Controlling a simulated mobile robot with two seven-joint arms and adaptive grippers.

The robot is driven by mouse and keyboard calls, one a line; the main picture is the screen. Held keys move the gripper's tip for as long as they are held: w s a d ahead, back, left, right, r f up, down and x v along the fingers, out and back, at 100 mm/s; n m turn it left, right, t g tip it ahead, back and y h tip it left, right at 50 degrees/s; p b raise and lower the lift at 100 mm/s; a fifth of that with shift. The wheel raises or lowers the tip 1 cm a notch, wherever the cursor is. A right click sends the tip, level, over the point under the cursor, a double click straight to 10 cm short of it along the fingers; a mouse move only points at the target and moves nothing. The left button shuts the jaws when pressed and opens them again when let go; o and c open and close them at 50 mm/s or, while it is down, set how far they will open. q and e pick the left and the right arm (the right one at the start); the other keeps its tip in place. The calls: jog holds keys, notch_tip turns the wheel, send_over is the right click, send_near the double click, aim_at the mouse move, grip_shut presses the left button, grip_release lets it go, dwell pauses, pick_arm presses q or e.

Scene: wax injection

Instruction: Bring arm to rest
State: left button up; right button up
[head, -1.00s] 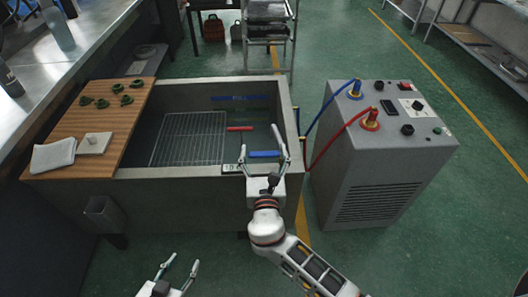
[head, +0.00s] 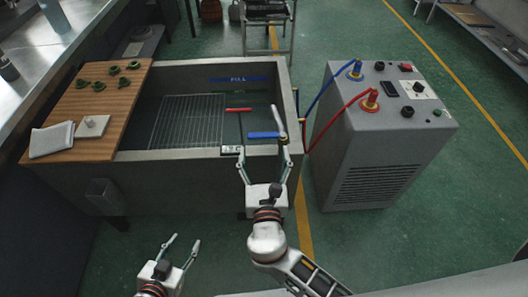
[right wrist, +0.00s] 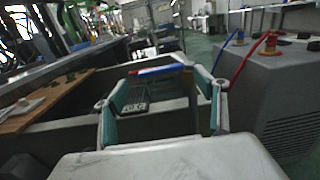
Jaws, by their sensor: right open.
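My right gripper (head: 262,150) is open at the near rim of the grey tank (head: 190,172), toward its right end. Its right finger reaches up close to the blue handle (head: 263,135); I cannot tell whether they touch. In the right wrist view the open fingers of the right gripper (right wrist: 165,108) frame a small dark display (right wrist: 135,109) and the blue handle (right wrist: 160,70), with nothing held. My left gripper (head: 183,250) is open and empty in front of the tank, low in the picture.
A red handle (head: 238,110) and a wire rack (head: 185,120) are in the tank. A wooden board (head: 115,113) with green pieces and a folded cloth (head: 52,140) covers its left end. A grey machine (head: 370,150) with blue and red hoses stands right. The near floor is clear.

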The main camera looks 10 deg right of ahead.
jog(key=shift+f, duration=0.1)
jog(key=s+d+f+m+g+y, duration=0.1)
jog(key=s+d+f+m+g, duration=0.25)
jog(key=f+m, duration=0.4)
jog(key=s+d+f+m+g+y, duration=0.1)
jog(key=s+d+f+m+g, duration=0.1)
jog(key=s+d+f+m, duration=0.35)
jog(key=s+d+f+m+g+y, duration=0.1)
jog(key=s+d+f+m, duration=0.4)
jog(key=m, duration=1.3)
jog(key=shift+s+d+f+g+y, duration=0.15)
jog(key=shift+s+d+g+y, duration=0.3)
jog(key=shift+s, duration=0.75)
dwell(0.9)
